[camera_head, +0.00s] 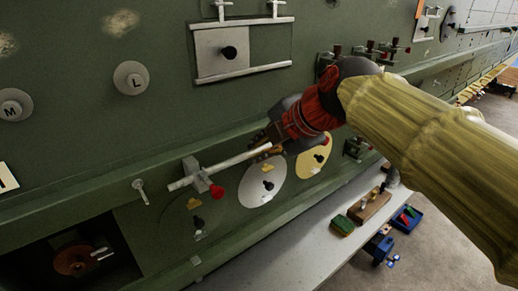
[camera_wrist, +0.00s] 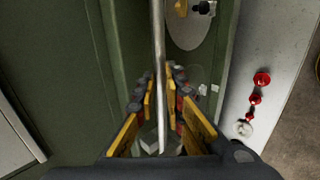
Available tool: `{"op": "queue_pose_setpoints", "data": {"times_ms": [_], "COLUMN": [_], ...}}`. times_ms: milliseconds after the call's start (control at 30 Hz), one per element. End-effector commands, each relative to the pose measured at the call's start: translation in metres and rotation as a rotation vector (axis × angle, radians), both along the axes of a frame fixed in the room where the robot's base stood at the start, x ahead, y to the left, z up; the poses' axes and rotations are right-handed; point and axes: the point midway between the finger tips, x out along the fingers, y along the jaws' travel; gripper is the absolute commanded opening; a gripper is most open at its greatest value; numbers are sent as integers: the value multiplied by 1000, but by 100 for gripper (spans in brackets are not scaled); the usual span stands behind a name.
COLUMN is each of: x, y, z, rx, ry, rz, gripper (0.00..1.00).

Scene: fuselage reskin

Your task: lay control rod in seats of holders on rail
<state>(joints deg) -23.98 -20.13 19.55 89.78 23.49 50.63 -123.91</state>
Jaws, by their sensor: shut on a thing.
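The control rod (camera_head: 235,160) is a thin pale bar running along the green rail (camera_head: 100,188) in the head view. My gripper (camera_head: 268,143) is shut on the rod near its right end. In the wrist view the rod (camera_wrist: 158,45) passes between the yellow-padded fingers (camera_wrist: 161,100).
The green fuselage wall (camera_head: 75,100) rises behind the rail, with a framed panel (camera_head: 220,52) above. Round plates (camera_head: 262,186) sit below the rail. A grey bench (camera_head: 290,240) below carries a green box (camera_head: 342,225). A blue bin (camera_head: 407,218) stands beyond it.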

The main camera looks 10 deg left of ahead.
Motion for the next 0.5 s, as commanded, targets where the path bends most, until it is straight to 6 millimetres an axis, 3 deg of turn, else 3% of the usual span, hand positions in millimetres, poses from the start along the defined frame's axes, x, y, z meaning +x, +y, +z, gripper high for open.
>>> {"op": "queue_pose_setpoints", "data": {"times_ms": [367,500], "x": [0,0], "y": [0,0], "z": [0,0], "rx": [0,0], "ry": [0,0], "rz": [0,0], "gripper": [31,32]}}
